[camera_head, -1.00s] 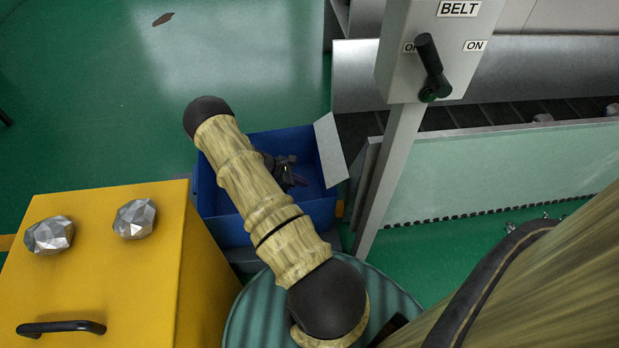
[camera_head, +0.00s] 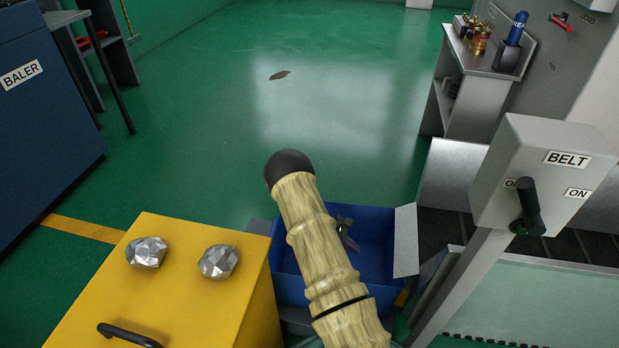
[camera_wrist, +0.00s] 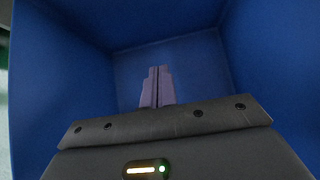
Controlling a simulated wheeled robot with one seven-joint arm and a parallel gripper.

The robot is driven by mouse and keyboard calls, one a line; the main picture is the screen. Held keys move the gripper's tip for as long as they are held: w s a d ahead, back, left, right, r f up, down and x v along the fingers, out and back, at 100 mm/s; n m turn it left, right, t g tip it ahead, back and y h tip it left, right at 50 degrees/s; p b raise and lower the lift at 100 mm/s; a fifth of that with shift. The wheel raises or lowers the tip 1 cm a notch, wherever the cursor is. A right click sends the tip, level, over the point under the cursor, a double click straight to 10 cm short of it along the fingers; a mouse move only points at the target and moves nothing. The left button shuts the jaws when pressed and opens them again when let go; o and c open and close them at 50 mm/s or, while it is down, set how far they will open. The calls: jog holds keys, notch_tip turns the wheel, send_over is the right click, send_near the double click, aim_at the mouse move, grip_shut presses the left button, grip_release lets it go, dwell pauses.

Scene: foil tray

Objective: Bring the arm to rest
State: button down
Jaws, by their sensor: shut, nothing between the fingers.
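My gripper (camera_wrist: 156,88) points down into a blue bin in the wrist view, with its two fingers together and nothing between them. In the head view a small part of my gripper (camera_head: 346,230) shows inside the blue bin (camera_head: 290,287), mostly hidden behind my arm. My arm is stretched forward and crosses in front of the bin. In the wrist view the bin's blue walls (camera_wrist: 272,60) surround the fingers, and the part of its floor that shows looks bare. The foil tray cannot be made out in any view.
A yellow cabinet (camera_head: 190,290) with two crumpled foil balls (camera_head: 147,252) on top stands left of the bin. A BELT switch post (camera_head: 545,185) and conveyor stand right. A BALER (camera_head: 45,120) is far left. Open green floor (camera_head: 220,120) lies beyond the bin.

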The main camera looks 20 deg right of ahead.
jog(key=shift+r, duration=0.1)
jog(key=s+a+r+m+t+y+p, duration=0.1)
jog(key=a+r+m+t+y+p, duration=0.15)
jog(key=a+r, duration=0.65)
jog(key=s+a+r+m+t+y+p, duration=0.15)
jog(key=a+r+m, duration=0.3)
jog(key=r, duration=0.85)
jog(key=s+a+r+m+t+y+p, duration=0.2)
jog(key=s+a+r, duration=0.3)
jog(key=r, duration=0.3)
jog(key=s+a+r+m+t+y+p, duration=0.1)
jog(key=s+a+r+m+t, duration=0.1)
jog(key=s+a+r, duration=0.4)
notch_tip(320, 180, up, 39)
jog(key=p, duration=3.8)
jog(key=shift+w+d, duration=0.25)
jog(key=shift+w, duration=0.05)
